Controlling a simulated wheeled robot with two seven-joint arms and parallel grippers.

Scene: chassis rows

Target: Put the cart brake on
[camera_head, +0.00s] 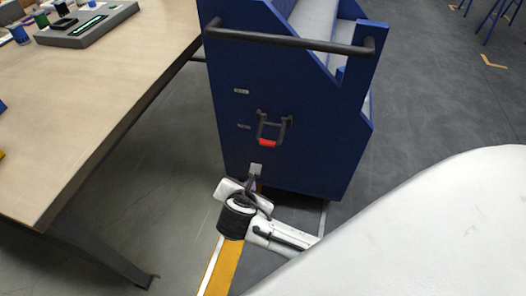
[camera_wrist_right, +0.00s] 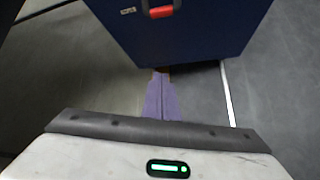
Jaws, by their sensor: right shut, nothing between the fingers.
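The cart (camera_head: 290,165) is dark blue, with its end panel facing me. On that panel hangs a black brake lever (camera_head: 273,126) with a red grip (camera_head: 268,143) at its lower end. The red grip also shows at the top of the right wrist view (camera_wrist_right: 161,12). My right gripper (camera_head: 251,184) is low at the cart's bottom edge, below the lever and apart from it. Its fingers (camera_wrist_right: 161,96) are shut together and empty. I cannot tell whether they touch the panel. My left gripper is not in view.
A black push bar (camera_head: 290,38) crosses the cart's top. Two small labels (camera_head: 241,91) sit left of the lever. A wooden table (camera_head: 90,95) with a grey device (camera_head: 88,25) stands on the left.

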